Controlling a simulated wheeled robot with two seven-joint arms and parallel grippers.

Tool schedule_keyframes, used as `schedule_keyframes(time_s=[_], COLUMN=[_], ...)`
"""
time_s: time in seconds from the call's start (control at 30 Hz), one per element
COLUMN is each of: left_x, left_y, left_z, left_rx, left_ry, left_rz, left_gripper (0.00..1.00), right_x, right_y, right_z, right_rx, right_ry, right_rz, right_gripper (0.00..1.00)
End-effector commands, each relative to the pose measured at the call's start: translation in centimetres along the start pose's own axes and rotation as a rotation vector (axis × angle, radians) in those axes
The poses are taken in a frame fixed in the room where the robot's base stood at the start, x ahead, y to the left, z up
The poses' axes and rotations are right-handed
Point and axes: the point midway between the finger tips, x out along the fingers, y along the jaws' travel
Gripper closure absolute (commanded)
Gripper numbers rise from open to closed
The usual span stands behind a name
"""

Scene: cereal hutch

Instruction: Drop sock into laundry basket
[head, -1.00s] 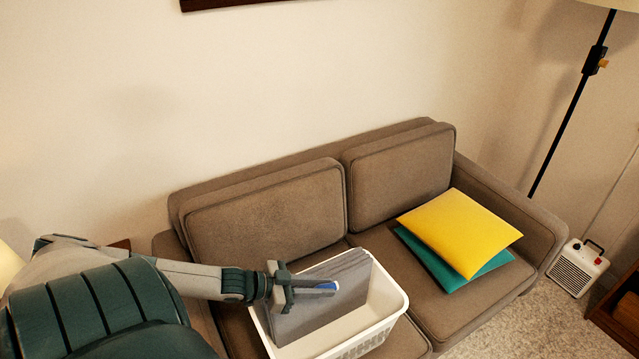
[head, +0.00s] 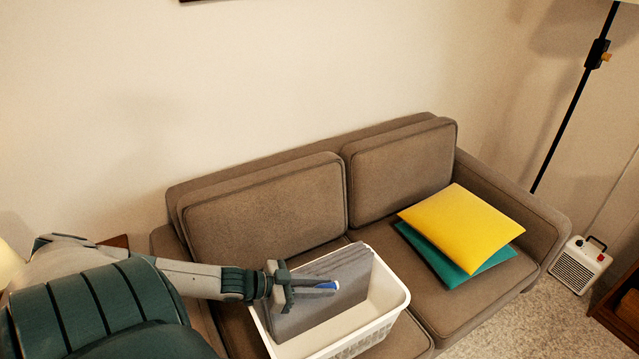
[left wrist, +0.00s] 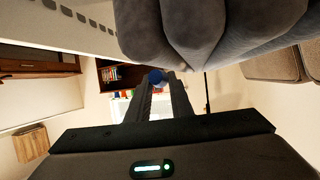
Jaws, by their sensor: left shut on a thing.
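My left gripper (head: 327,287) is over the white laundry basket (head: 396,305), which stands on the sofa seat. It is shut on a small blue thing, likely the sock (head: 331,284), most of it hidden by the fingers. In the left wrist view the blue thing (left wrist: 155,76) shows as a rounded end between the fingertips. Grey folded cloth (head: 348,268) fills the left part of the basket, right beside my fingers. I cannot tell whether the blue thing touches the cloth. My right gripper is in neither view.
The brown sofa (head: 260,205) has a yellow cushion (head: 462,225) on a teal cushion (head: 465,275) to the right of the basket. A floor lamp (head: 568,125) and a small white heater (head: 580,264) stand further right. The right part of the basket is empty.

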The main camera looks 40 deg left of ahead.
Motion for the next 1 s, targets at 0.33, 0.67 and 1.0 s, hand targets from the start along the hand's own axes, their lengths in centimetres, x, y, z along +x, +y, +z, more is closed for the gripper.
schedule_keyframes(time_s=[0.33, 0.67, 1.0], left_x=[0.0, 0.0, -0.67], left_y=[0.0, -0.01, 0.01], left_z=[0.0, 0.04, 0.16], left_rx=[0.0, 0.0, -0.001], left_ry=[0.0, -0.001, -0.003], left_rz=[0.0, 0.0, -0.001], left_gripper=[0.71, 0.58, 0.58], right_x=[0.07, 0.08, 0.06], right_y=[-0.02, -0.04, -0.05], right_z=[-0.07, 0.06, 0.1], right_rx=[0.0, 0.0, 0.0], right_ry=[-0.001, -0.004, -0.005], right_rz=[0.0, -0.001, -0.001], right_gripper=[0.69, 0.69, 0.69])
